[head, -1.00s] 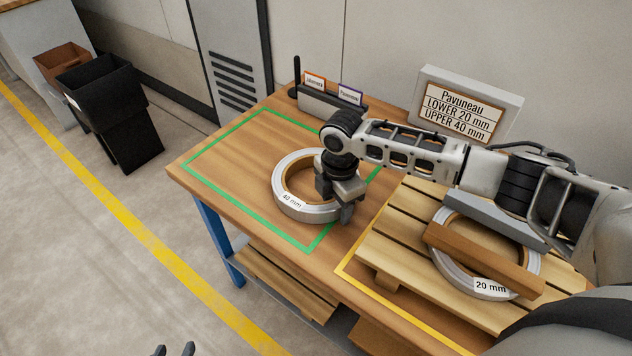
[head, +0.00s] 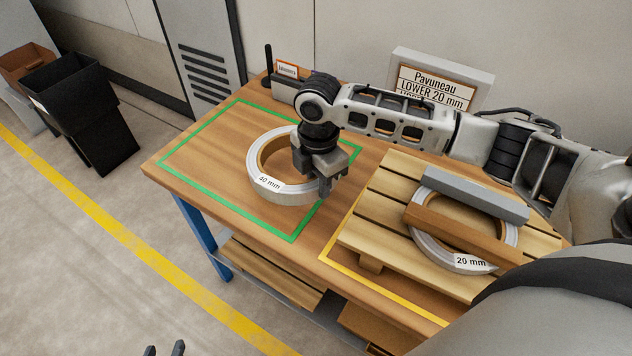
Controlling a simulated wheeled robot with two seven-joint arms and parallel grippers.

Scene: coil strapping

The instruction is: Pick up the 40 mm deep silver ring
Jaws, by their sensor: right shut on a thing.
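The silver ring labelled 40 mm (head: 265,190), with a brown inner face, is over the green-outlined area of the table. My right gripper (head: 328,190) is shut on the ring's right side, with its jaws across the ring wall. Its wrist hides part of the ring's far right. Whether the ring is clear of the tabletop is hard to tell; it looks slightly raised. My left gripper (head: 164,350) shows only as two separated fingertips at the bottom edge, open and away from the table.
A ring labelled 20 mm (head: 452,262) lies on a wooden pallet (head: 375,205) at right, with a brown bar (head: 460,232) and a grey bar (head: 475,193) across it. A sign (head: 440,80) and a small card holder (head: 287,89) stand behind.

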